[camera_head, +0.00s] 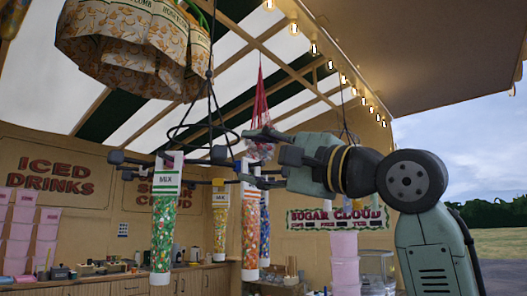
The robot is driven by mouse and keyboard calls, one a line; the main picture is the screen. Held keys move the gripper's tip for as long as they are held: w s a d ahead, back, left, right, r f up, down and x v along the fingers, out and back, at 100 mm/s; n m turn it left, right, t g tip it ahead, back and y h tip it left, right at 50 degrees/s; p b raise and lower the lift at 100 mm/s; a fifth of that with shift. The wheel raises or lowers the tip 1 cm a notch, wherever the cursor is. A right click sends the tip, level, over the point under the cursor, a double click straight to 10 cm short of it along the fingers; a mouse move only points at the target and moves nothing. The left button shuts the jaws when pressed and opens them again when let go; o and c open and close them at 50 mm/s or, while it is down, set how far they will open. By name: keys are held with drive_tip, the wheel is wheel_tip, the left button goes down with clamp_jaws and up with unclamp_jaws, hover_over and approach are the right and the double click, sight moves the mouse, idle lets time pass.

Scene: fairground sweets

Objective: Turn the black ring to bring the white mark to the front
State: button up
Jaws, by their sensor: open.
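A black ring rack (205,137) hangs from a dark line in the middle of the camera_head view, with black-tipped arms reaching out from it. Sweet tubes hang from it: a green-filled MIX tube (162,225) at the front left, an orange-filled tube (250,235) at the right and a yellow tube (220,225) behind. I cannot make out which pale patch, if any, is the white mark. My gripper (257,151) is open at the rack's right side, fingers pointing left. I cannot tell whether it touches the ring or an arm of it.
A red net bag (261,110) hangs behind my gripper. A SUGAR CLOUD sign (337,218) is at the right, behind my arm. A counter (120,284) with small items runs along the back wall. Open ground lies at the far right.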

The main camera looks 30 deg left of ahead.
sight(225, 154)
drive_tip(key=p+x, duration=0.1)
drive_tip(key=x, duration=0.8)
drive_tip(key=shift+w+a+p, duration=0.15)
drive_tip(key=shift+a+p, duration=0.15)
drive_tip(key=shift+a, duration=0.05)
